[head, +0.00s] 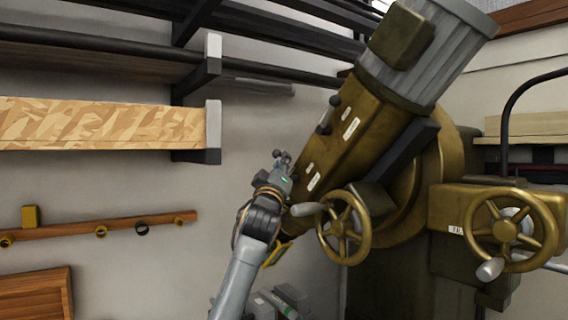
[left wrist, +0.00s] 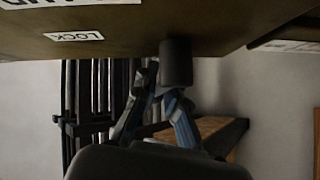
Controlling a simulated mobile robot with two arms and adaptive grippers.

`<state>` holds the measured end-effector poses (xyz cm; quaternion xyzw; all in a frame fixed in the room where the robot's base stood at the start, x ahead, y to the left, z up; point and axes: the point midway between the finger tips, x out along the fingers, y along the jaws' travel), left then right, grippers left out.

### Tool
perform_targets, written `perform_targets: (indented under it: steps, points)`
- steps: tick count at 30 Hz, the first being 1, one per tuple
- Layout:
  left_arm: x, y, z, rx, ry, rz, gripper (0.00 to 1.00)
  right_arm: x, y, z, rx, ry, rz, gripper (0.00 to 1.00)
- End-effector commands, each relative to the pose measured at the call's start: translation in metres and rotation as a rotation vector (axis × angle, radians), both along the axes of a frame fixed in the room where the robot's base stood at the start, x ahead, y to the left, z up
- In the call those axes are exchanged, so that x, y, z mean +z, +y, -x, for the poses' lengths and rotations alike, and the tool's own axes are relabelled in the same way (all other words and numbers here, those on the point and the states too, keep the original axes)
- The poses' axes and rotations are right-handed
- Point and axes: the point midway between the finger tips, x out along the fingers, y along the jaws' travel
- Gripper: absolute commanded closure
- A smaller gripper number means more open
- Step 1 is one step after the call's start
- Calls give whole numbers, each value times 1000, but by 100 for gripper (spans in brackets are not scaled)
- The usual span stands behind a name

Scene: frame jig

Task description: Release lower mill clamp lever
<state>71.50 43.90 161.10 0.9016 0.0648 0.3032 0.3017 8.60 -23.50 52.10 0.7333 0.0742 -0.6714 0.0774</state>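The brass-coloured mill head (head: 335,140) leans to the upper right and has white labels on its side. In the left wrist view its underside (left wrist: 130,20) fills the top, with a LOCK label (left wrist: 75,36). A dark cylindrical lever knob (left wrist: 175,62) hangs down there. My left gripper (head: 281,156) is at the lower left side of the mill head. In the left wrist view its fingers (left wrist: 161,82) reach up beside the knob, which covers part of the right finger. I cannot tell whether they touch or grip it. My right gripper is not in view.
Dark knobs (head: 323,128) stick out higher on the mill head. A brass handwheel (head: 344,228) stands close right of my left arm, and another (head: 511,230) is further right. A shelf with a wooden board (head: 100,123) is on the left wall. A peg rail (head: 120,226) is below.

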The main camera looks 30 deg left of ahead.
Motion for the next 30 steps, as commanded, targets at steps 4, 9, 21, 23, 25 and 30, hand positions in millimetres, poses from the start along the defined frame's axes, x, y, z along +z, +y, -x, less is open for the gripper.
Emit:
perform_targets:
  steps: [4,9,21,23,25,30]
  points:
    - [4,3,3,5,-9,-1,68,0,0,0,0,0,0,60]
    - [3,2,2,3,-6,-2,68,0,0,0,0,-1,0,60]
    - [-15,-9,27,0,-5,-1,68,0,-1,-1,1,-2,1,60]
    - [-21,-12,37,1,-6,-1,68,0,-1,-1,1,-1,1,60]
    - [-27,-15,48,2,-6,-1,68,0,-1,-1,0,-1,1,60]
    - [-43,-24,74,2,-7,0,68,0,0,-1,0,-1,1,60]
